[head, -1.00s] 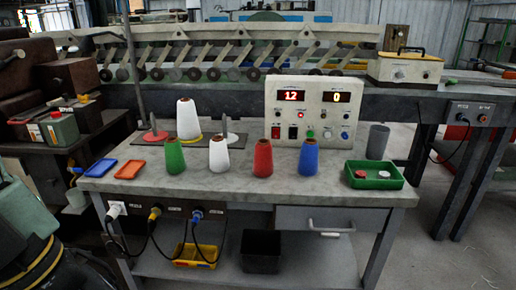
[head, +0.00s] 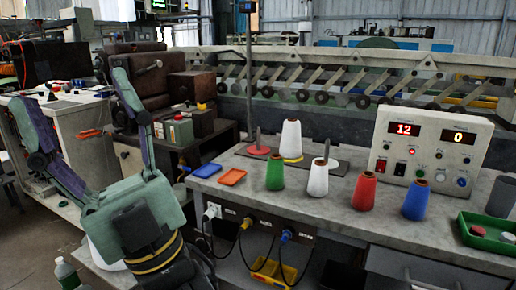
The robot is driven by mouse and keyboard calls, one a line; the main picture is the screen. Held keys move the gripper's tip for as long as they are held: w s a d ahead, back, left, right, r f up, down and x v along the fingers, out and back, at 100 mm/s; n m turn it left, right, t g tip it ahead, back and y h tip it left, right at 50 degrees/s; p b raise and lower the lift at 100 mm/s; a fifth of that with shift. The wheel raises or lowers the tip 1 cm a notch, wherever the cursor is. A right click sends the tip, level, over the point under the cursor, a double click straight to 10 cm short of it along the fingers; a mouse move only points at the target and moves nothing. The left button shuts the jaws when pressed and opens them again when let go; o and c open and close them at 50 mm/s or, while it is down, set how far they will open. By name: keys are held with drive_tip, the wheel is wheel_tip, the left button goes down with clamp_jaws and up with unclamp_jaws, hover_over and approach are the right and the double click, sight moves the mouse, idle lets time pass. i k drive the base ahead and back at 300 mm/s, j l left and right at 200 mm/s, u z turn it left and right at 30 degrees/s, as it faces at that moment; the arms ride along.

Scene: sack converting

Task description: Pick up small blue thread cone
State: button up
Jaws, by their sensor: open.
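The small blue thread cone (head: 416,199) stands upright on the grey workbench (head: 335,222), in front of the control panel in the head view. It is the rightmost of a row of small cones. A red cone (head: 364,191) stands just to its left, then a white one (head: 318,178) and a green one (head: 275,173). My gripper (head: 133,105) is at the left of the head view, raised and open with its fingers apart. Nothing is between the fingers. It is well to the left of the blue cone and apart from the bench.
A large white cone (head: 291,139) stands behind the row near two upright pins. The control panel (head: 428,152) stands behind the blue cone. A green tray (head: 488,234) lies to its right.

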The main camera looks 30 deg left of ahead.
sight(414, 207)
drive_tip(key=i+l, duration=0.15)
drive_tip(key=l, duration=0.3)
drive_tip(key=i+l+u, duration=0.15)
drive_tip(key=l, duration=0.7)
drive_tip(key=i+l+u, duration=0.15)
drive_tip(key=l, duration=0.3)
